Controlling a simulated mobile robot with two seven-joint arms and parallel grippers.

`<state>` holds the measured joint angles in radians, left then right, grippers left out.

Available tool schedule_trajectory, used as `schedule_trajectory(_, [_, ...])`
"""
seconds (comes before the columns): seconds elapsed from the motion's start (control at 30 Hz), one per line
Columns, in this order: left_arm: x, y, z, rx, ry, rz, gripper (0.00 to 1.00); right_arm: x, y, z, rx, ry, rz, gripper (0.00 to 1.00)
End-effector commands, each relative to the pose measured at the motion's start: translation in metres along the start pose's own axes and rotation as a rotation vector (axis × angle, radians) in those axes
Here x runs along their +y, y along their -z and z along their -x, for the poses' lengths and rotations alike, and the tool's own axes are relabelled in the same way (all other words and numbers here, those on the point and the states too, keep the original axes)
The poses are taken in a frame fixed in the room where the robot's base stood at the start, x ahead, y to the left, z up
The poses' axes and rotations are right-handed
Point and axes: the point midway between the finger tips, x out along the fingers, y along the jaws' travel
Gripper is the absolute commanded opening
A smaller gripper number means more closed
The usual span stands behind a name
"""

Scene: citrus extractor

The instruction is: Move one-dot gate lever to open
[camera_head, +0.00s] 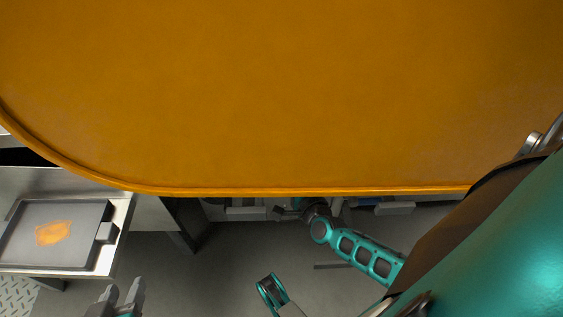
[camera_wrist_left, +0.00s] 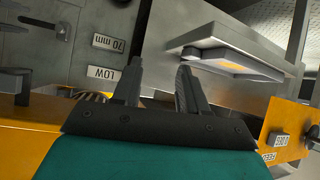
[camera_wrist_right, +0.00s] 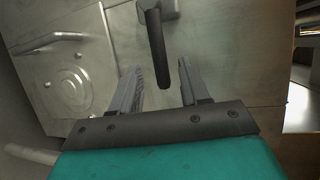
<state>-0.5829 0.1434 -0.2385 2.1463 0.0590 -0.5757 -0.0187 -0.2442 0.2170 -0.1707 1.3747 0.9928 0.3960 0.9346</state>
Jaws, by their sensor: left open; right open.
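In the right wrist view, a dark bar-shaped handle (camera_wrist_right: 156,48) hangs from a grey mount on a metal panel. My right gripper (camera_wrist_right: 158,75) is open, with the handle's lower end showing between its fingertips. I cannot tell whether they touch. No dot marking is readable, so I cannot tell whether this is the one-dot gate lever. My left gripper (camera_head: 124,292) is open and empty at the lower left of the head view; it also shows in the left wrist view (camera_wrist_left: 157,70). A small knob in a slot (camera_wrist_left: 62,28) is at that view's upper left.
A large orange panel (camera_head: 280,100) fills the upper head view and hides much behind it. A metal tray (camera_head: 85,240) with an orange patch lies at left. Plates reading "70 mm" (camera_wrist_left: 108,43) and "LOW" (camera_wrist_left: 103,73) are near my left gripper. A round plate (camera_wrist_right: 65,83) is on the right-view panel.

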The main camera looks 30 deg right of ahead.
Motion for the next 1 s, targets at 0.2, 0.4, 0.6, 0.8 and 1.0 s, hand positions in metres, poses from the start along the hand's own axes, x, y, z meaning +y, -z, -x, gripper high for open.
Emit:
schedule_trajectory(0.2, [0.001, -0.001, -0.005, 0.006, -0.005, 0.001, 0.43, 0.001, 0.0, -0.035, 0.0, 0.002, 0.0, 0.45])
schedule_trajectory(0.4, [0.001, 0.002, -0.007, 0.012, -0.006, 0.002, 0.43, 0.0, -0.001, -0.046, -0.001, 0.0, 0.0, 0.45])
schedule_trajectory(0.6, [0.001, 0.004, -0.007, 0.016, -0.006, 0.001, 0.43, 0.0, -0.001, -0.047, -0.001, -0.001, 0.001, 0.45])
schedule_trajectory(0.8, [0.0, 0.004, -0.007, 0.016, -0.005, 0.002, 0.43, 0.0, -0.001, -0.047, -0.001, 0.0, 0.001, 0.32])
schedule_trajectory(1.0, [0.0, 0.004, -0.007, 0.016, -0.004, 0.002, 0.43, 0.0, -0.001, -0.046, -0.001, 0.0, 0.001, 0.13])
